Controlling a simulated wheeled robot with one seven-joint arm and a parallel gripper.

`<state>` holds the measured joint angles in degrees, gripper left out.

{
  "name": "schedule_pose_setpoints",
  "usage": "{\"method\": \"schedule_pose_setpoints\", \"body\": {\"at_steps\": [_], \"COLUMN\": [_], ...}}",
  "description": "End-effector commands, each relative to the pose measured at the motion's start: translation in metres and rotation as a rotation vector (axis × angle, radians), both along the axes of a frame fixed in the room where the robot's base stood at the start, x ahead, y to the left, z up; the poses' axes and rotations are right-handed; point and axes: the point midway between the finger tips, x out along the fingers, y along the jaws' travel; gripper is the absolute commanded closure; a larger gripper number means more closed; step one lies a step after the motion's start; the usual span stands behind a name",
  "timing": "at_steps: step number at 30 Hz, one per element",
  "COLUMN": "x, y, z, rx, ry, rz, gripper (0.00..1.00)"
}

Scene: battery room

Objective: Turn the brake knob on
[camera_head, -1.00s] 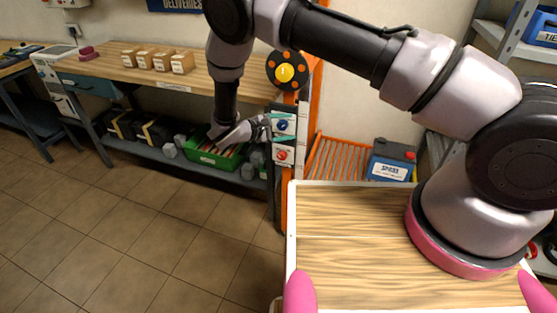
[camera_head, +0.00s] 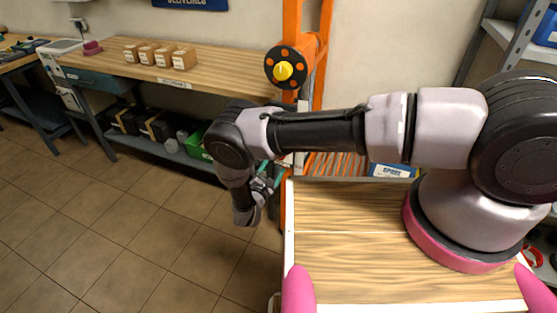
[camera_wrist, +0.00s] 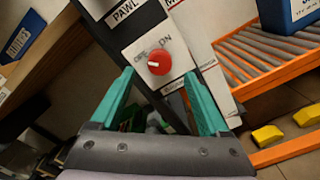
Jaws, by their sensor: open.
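A red knob (camera_wrist: 160,62) sits on a pale panel (camera_wrist: 135,48) in the wrist view, with OFF and ON printed above it. Its white mark seems to lie toward the OFF side, but it is small. A label reading PAWL is above it; I see no label reading brake. My gripper (camera_wrist: 160,78) is open, its two teal fingers on either side of the knob in the picture, apparently short of it and holding nothing.
An orange post (camera_head: 291,40) carries a black disc with a yellow knob (camera_head: 283,71). A wooden bench (camera_head: 215,78) with small boxes stands at left, a green bin (camera_head: 196,146) below. An orange roller rack (camera_wrist: 262,58) and blue battery (camera_wrist: 290,18) are right of the panel.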

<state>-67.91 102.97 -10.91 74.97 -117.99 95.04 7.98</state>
Motion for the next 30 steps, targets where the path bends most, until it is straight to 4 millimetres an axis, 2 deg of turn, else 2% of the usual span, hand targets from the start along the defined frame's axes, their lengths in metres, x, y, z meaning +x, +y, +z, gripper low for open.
{"method": "schedule_pose_setpoints", "body": {"at_steps": [3,9,20,26,27,30], "x": [0.021,0.042,0.047,0.047,0.047,0.047], "y": [-0.008,-0.016,-0.017,-0.017,-0.017,-0.017], "z": [0.0,0.0,0.0,0.0,0.0,0.0], "rx": [0.002,0.001,0.001,0.001,0.001,0.002], "ry": [0.0,0.0,0.0,0.0,0.0,-0.001], "rz": [-0.004,-0.001,0.0,0.0,0.0,0.0], "gripper": [0.21,0.21,0.21,0.94,1.0,1.0]}}
